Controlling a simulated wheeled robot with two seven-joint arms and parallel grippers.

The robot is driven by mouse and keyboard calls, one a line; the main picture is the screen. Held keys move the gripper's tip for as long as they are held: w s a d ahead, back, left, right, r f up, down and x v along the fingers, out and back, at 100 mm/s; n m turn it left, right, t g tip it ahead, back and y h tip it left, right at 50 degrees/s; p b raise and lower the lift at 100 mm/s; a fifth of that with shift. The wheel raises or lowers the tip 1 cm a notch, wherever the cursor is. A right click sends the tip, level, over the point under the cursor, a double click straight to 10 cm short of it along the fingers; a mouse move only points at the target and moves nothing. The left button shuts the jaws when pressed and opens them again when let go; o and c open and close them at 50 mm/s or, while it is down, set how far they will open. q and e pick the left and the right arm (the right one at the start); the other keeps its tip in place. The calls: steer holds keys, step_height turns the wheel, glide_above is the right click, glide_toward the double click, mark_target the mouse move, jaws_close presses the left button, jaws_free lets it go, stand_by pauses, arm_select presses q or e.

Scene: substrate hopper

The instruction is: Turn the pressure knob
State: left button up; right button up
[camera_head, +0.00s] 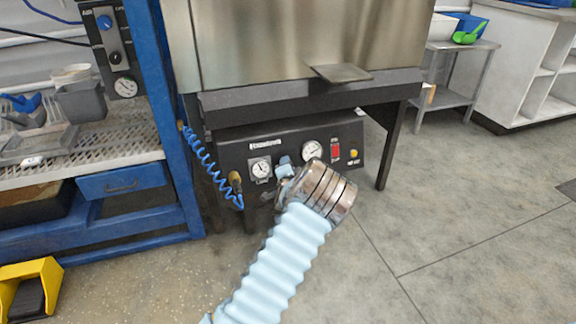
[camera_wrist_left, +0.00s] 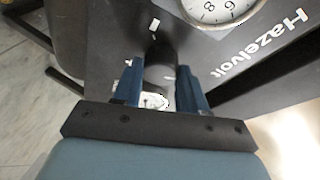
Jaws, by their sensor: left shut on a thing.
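The pressure knob (camera_wrist_left: 160,66) is a dark round knob on the black Hazelvolt panel (camera_head: 240,147). In the left wrist view it sits between the two blue fingers of my left gripper (camera_wrist_left: 160,76), which are shut on it from both sides. In the head view my left gripper (camera_head: 284,168) is at the panel front, between two round gauges, and my arm hides most of the knob. A white-faced gauge (camera_wrist_left: 215,8) shows at the top of the wrist view. My right gripper is not in view.
The panel also has a left gauge (camera_head: 260,168), a right gauge (camera_head: 312,151), a red switch (camera_head: 335,151) and a yellow button (camera_head: 353,155). A coiled blue hose (camera_head: 205,160) hangs at its left by a blue rack (camera_head: 172,120). The floor at right is clear.

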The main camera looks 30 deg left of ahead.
arm_select(q)
steer(key=shift+r+m+g+h+p, duration=0.1)
steer(key=shift+m+g+h+p, duration=0.35)
steer(key=shift+m, duration=1.45)
steer(key=shift+m+g+h+p, duration=0.25)
steer(key=shift+m+g+p, duration=0.3)
steer(key=shift+m, duration=1.35)
steer(key=shift+w+m, duration=0.1)
steer(key=shift+m, duration=0.2)
steer(key=shift+d, duration=0.1)
steer(key=o, duration=1.1)
steer(key=shift+c, duration=0.2)
steer(key=p+v, duration=0.1)
steer(key=v, duration=1.2)
steer(key=shift+s+r, duration=0.2)
steer(key=shift+s, duration=0.15)
